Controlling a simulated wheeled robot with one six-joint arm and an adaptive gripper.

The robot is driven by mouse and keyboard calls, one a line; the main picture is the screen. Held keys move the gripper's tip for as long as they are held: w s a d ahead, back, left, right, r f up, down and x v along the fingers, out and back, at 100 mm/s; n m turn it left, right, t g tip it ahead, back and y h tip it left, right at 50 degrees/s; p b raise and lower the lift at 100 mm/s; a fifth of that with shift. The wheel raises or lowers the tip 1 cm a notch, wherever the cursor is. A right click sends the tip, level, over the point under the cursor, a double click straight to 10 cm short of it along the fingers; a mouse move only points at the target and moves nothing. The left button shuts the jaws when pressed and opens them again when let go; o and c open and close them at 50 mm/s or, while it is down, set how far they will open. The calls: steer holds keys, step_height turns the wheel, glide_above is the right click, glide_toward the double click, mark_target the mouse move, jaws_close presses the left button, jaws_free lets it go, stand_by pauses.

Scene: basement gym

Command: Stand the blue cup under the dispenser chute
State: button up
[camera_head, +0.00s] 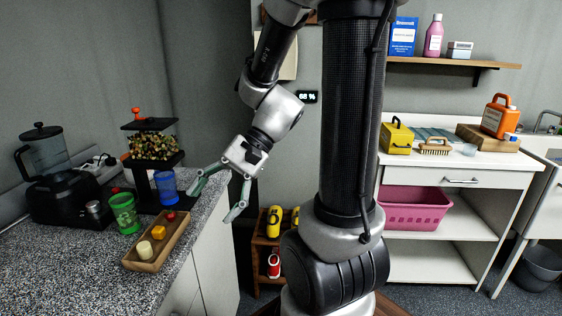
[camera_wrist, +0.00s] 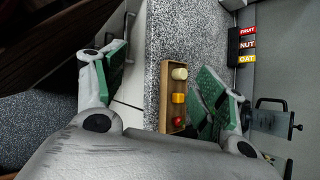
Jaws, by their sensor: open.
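The blue cup (camera_head: 165,186) stands upright on the counter at left in the head view. It is at the dark base of the dispenser (camera_head: 152,148), below its hopper of brown and green pieces; I cannot tell whether it is exactly under the chute. My gripper's fingers show in the wrist view (camera_wrist: 160,78), where the cup is not visible.
A green cup (camera_head: 125,213) stands left of a wooden tray (camera_head: 173,248) holding a cream cylinder, a yellow cube and a red ball. A black blender (camera_head: 62,185) stands at the far left. The counter's edge lies below my gripper. A FRUIT, NUT, OAT sign (camera_wrist: 247,45) shows in the wrist view.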

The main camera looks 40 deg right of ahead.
steer(key=s+d+r+n+t+h, duration=0.2)
steer(key=s+d+r+n+h, duration=0.1)
steer(key=d+n+h, duration=0.1)
steer(key=s+d+r+n+t+h, duration=0.2)
steer(key=s+d+r+n+h, duration=0.1)
steer(key=d, duration=0.6)
steer(key=r+n+h, duration=0.1)
steer(key=n+h, duration=0.1)
steer(key=shift+n+h, duration=0.3)
steer(key=shift+n, duration=0.1)
